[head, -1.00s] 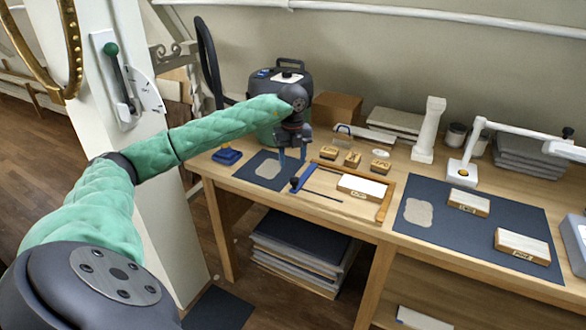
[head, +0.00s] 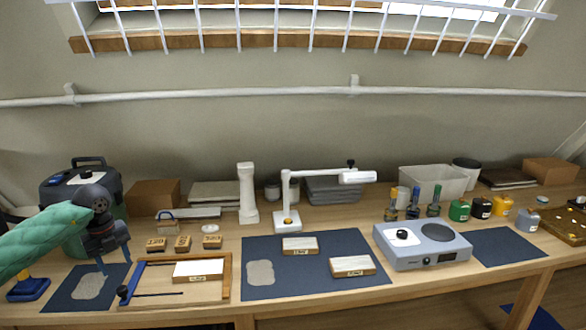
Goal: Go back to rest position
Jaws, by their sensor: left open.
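My left gripper (head: 103,268) shows at the left of the head view, at the end of my green-sleeved arm. It points down over the small dark mat (head: 62,299) on the left of the workbench. Its jaws are open, and I see nothing between them. A pale irregular patch (head: 90,286) lies on that mat just below the fingers. My right gripper is not in the head view.
A wooden tray (head: 227,285) with a white-topped block is right of the gripper. A large dark mat (head: 318,245) with two blocks and a grey hot plate (head: 425,246) lie further right.

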